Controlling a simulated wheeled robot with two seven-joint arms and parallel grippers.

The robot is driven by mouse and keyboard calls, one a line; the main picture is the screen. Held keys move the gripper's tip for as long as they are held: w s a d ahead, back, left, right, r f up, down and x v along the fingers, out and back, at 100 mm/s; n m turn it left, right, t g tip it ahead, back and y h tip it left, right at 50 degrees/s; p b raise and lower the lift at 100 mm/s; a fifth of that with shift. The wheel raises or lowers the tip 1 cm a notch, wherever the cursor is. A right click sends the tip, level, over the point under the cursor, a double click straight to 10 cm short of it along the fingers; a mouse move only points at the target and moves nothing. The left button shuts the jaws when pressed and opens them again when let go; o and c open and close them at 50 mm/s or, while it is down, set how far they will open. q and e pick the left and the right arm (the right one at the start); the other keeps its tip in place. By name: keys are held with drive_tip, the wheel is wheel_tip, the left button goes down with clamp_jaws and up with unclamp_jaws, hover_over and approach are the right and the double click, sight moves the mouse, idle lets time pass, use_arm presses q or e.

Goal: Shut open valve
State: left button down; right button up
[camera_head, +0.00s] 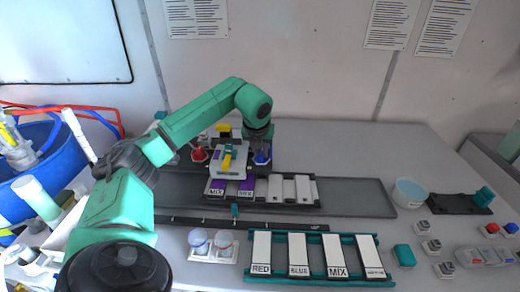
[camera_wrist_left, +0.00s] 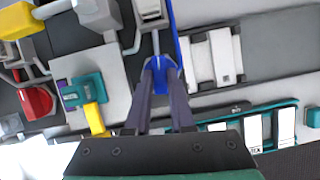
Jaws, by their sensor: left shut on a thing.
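A blue valve handle (camera_head: 261,159) sits at the right side of the foam proportioner (camera_head: 228,172); it also shows in the left wrist view (camera_wrist_left: 161,68). My left gripper (camera_wrist_left: 160,88) is shut on this blue handle, its dark fingers closing on it from the near side. A red valve handle (camera_head: 199,155) is at the left side of the proportioner and shows in the left wrist view (camera_wrist_left: 36,101). A teal valve with a yellow lever (camera_head: 227,160) sits on the grey block between them. The lever (camera_wrist_left: 95,119) points toward the near side. My right gripper is not in view.
Labelled white bars lie in a teal rack (camera_head: 318,279) at the front. Two jars (camera_head: 198,242) stand left of it. A white bowl (camera_head: 409,193) and small switch boxes are at the right. A blue barrel (camera_head: 62,160) with hoses stands at the far left.

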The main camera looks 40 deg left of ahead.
use_arm(q)
drive_tip(key=shift+w+r+n+y, duration=0.1)
drive_tip(key=shift+n+y, duration=0.2)
drive_tip(key=shift+n, duration=0.3)
drive_tip(key=c, duration=0.8)
unclamp_jaws()
drive_tip(key=shift+o, duration=0.2)
drive_tip(key=v, duration=1.4)
drive_tip(key=shift+r, duration=0.25)
drive_tip(key=shift+d, duration=0.1)
